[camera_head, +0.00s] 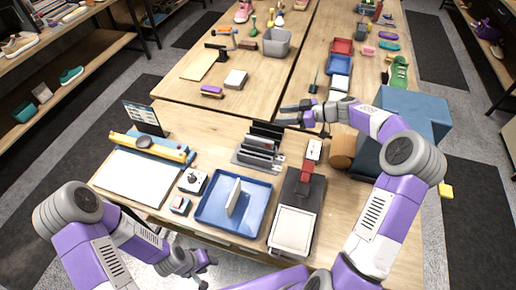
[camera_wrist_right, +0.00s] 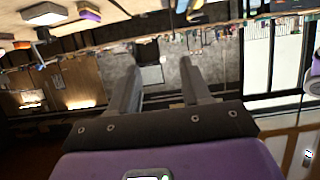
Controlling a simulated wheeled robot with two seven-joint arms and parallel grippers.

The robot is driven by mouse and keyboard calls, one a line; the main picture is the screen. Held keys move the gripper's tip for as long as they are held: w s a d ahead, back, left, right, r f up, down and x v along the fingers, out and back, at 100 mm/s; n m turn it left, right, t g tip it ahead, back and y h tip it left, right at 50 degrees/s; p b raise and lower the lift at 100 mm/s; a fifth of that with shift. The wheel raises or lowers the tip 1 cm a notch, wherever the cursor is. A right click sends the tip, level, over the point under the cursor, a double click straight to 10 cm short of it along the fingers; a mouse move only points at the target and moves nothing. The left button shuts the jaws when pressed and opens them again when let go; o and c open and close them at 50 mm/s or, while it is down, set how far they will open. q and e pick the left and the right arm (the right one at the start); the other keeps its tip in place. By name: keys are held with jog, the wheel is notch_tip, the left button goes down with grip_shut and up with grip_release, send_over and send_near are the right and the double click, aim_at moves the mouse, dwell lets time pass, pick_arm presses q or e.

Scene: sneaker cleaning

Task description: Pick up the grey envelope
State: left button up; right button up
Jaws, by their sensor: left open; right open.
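A black slotted rack (camera_head: 279,129) stands upright at the back middle of the near table and holds several grey, flat, envelope-like pieces (camera_head: 257,152). I cannot tell which one is the grey envelope. A pale flat piece (camera_head: 234,197) stands on edge in the blue tray (camera_head: 207,212). My right gripper (camera_head: 283,115) is open and empty, pointing left above the back of the table, just beyond the rack. Its two separated fingers also show in the right wrist view (camera_wrist_right: 163,88). My left gripper (camera_head: 205,272) is open, low at the table's front edge, apart from the rack.
A black device with a red handle (camera_head: 305,181) stands right of the tray. A white board with a yellow bar (camera_head: 150,149) lies left. A small joystick box (camera_head: 192,181) sits between them. A blue block (camera_head: 412,112) and brown roll (camera_head: 342,150) are by my right arm.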

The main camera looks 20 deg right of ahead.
jog(key=b, duration=1.3)
send_near(264, 142)
jog(key=shift+w+a+f, duration=0.8)
jog(key=shift+w+f, duration=0.15)
jog(key=shift+w, duration=0.05)
jog(key=b+x, duration=0.1)
jog(key=x, duration=0.6)
jog(key=shift+w+a+f, duration=0.15)
jog(key=shift+w+f, duration=0.05)
jog(key=shift+f, duration=0.05)
grip_shut()
